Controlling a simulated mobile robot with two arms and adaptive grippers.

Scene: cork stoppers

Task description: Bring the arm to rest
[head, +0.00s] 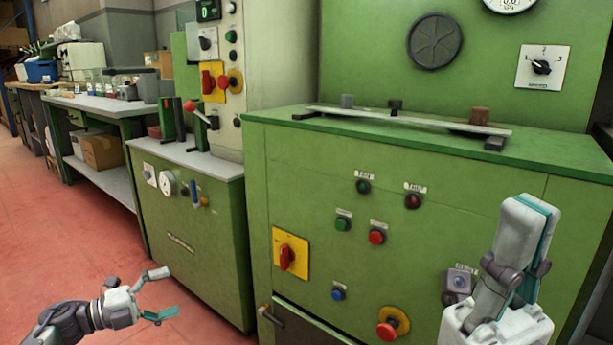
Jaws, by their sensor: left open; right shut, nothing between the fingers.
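My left gripper (160,294) is at the lower left, in front of the low green cabinet. Its two fingers are spread apart, with nothing between them. My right gripper (528,212) is at the lower right, pointing upward in front of the large green cabinet (300,185). Its fingers are together and hold nothing visible.
The large cabinet's front carries buttons, a yellow-backed red switch (290,253) and a red mushroom button (387,331). A low green cabinet (190,240) stands beside it. Workbenches (100,106) line the left. Red floor (80,235) is open at lower left.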

